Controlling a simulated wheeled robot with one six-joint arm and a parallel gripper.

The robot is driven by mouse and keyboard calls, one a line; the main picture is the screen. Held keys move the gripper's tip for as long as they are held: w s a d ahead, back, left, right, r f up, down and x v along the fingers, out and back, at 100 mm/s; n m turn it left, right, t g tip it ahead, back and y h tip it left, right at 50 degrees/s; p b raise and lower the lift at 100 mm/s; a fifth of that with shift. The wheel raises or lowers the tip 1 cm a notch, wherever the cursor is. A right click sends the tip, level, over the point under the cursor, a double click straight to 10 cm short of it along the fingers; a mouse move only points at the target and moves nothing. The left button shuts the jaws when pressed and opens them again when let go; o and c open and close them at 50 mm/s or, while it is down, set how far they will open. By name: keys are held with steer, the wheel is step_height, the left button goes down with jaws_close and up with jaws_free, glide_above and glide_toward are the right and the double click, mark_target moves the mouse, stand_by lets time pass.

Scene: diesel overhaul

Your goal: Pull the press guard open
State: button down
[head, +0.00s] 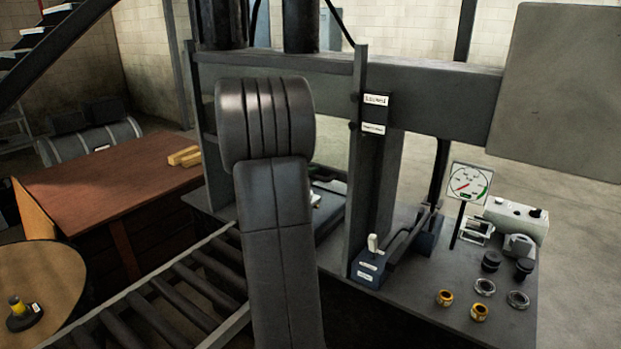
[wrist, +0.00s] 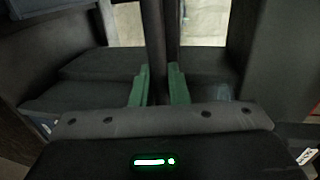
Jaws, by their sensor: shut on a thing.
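My gripper (wrist: 160,88) shows in the wrist view with two green fingers shut on a dark upright bar (wrist: 154,35). The bar runs up from between the fingers; I take it for the handle of the press guard. Pale gaps show on both sides of it. In the head view my own dark arm stands in front of the press (head: 430,88) and hides the gripper and the bar. I cannot make out the guard as a whole or how far open it is.
A gauge (head: 469,184), a small switch box (head: 369,268) and several small parts stand on the press bench (head: 420,300). A roller conveyor (head: 150,312) lies at the lower left. A brown table (head: 100,180) stands further left. A grey panel (head: 560,90) fills the upper right.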

steer(key=shift+r, duration=0.1)
steer(key=c, duration=1.5)
jaws_free()
steer(key=b+v, duration=0.2)
steer(key=v, duration=1.2)
steer(key=shift+b, duration=0.4)
steer(key=shift+w+d, duration=0.1)
steer(key=shift+w, duration=0.05)
steer(key=p+x, duration=0.2)
steer(key=x, duration=1.1)
steer(key=shift+w+d+p, duration=0.1)
steer(key=shift+p, duration=0.25)
steer(key=shift+w+d, duration=0.15)
steer(key=shift+w, duration=0.05)
steer(key=shift+f, duration=0.4)
